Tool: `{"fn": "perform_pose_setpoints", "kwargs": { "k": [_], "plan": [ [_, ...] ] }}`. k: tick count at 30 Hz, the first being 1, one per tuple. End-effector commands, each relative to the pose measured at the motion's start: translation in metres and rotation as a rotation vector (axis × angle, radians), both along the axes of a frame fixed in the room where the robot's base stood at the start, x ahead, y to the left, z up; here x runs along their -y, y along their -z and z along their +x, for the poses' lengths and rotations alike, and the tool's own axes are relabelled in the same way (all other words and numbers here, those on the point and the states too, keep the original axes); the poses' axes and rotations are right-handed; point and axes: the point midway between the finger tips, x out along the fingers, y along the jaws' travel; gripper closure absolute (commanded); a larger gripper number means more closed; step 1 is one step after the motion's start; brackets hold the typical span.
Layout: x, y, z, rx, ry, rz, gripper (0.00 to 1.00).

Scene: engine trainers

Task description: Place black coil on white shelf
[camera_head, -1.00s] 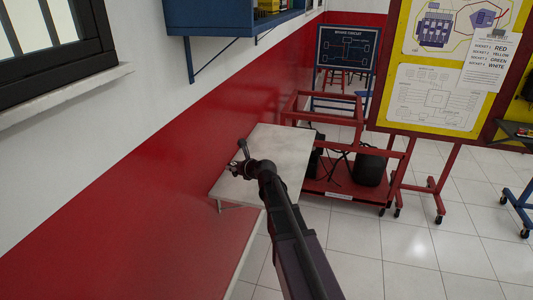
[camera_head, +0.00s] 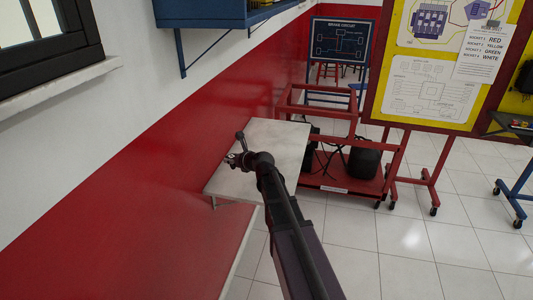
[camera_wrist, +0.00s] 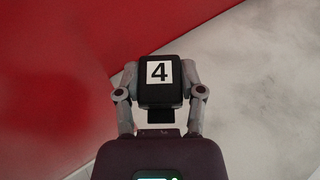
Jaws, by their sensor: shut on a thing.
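The black coil (camera_wrist: 160,92) is a dark block with a white "4" label. In the wrist view it sits between the two grey fingers of my gripper (camera_wrist: 160,85), which is shut on it. The white shelf (camera_head: 285,145) is a pale slab on the red wall in the head view. It also fills the right of the wrist view (camera_wrist: 255,90). My gripper (camera_head: 238,159) appears over the shelf's left part, near the wall. The coil is too small to make out in the head view. I cannot tell whether it touches the shelf.
A red wheeled frame (camera_head: 345,183) with black parts stands just beyond the shelf. A blue wall cabinet (camera_head: 215,22) hangs above on the left. A yellow diagram board (camera_head: 440,75) stands on the right. The tiled floor (camera_head: 420,240) at the right is clear.

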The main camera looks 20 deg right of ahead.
Motion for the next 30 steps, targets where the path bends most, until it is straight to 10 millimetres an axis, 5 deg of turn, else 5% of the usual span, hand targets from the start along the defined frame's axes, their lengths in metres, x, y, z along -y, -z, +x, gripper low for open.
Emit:
{"fn": "perform_pose_setpoints", "kwargs": {
  "k": [18,24,30],
  "plan": [
    [0.176,0.038,-0.021,0.001,0.17,0.002,1.0],
    [0.206,0.042,-0.028,0.004,0.198,0.002,1.0],
    [0.212,0.042,-0.03,0.004,0.204,0.001,1.0]
  ]
}}
